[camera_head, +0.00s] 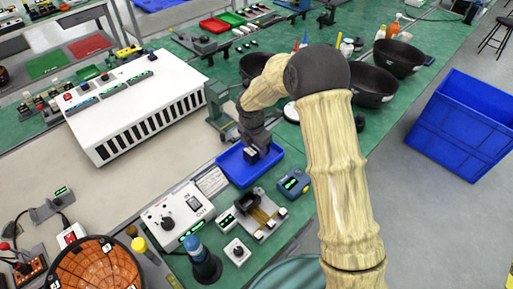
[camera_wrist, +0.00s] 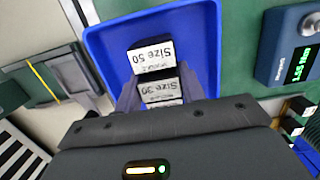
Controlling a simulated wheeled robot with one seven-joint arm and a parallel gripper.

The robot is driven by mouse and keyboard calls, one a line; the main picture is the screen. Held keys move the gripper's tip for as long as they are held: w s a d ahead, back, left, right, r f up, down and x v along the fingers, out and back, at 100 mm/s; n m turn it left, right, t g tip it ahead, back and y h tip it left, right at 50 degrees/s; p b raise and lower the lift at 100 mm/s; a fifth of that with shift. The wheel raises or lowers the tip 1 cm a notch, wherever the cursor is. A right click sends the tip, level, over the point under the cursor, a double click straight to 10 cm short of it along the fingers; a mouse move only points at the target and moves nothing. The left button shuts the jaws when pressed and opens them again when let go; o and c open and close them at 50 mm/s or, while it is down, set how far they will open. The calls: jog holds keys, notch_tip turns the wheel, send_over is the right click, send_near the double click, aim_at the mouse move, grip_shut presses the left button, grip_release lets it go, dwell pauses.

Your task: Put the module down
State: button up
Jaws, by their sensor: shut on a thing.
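My gripper (camera_head: 252,150) is over the blue tray (camera_head: 236,178), its fingers pointing down. In the wrist view, the fingers (camera_wrist: 156,92) are shut on a small black module with a white label reading "Size 30" (camera_wrist: 158,88). Another black block with a white label, "Size 50" (camera_wrist: 151,56), shows just beyond it, within the outline of the blue tray (camera_wrist: 100,45). A further label edge below is mostly hidden by my gripper body. I cannot tell whether the held module touches the tray floor.
A blue device with a green display (camera_head: 294,184) stands right of the tray. A test fixture (camera_head: 255,213) and a white control box (camera_head: 178,215) are in front. A large white slotted rack (camera_head: 138,100) is at left. Black bowls (camera_head: 372,85) stand behind my arm.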

jog(key=shift+f, duration=0.15)
jog(key=shift+f, duration=0.2)
jog(key=o, duration=1)
jog(key=shift+c, duration=0.2)
jog(key=shift+r, duration=0.1)
notch_tip(320, 180, up, 12)
jog(key=s+a, duration=0.1)
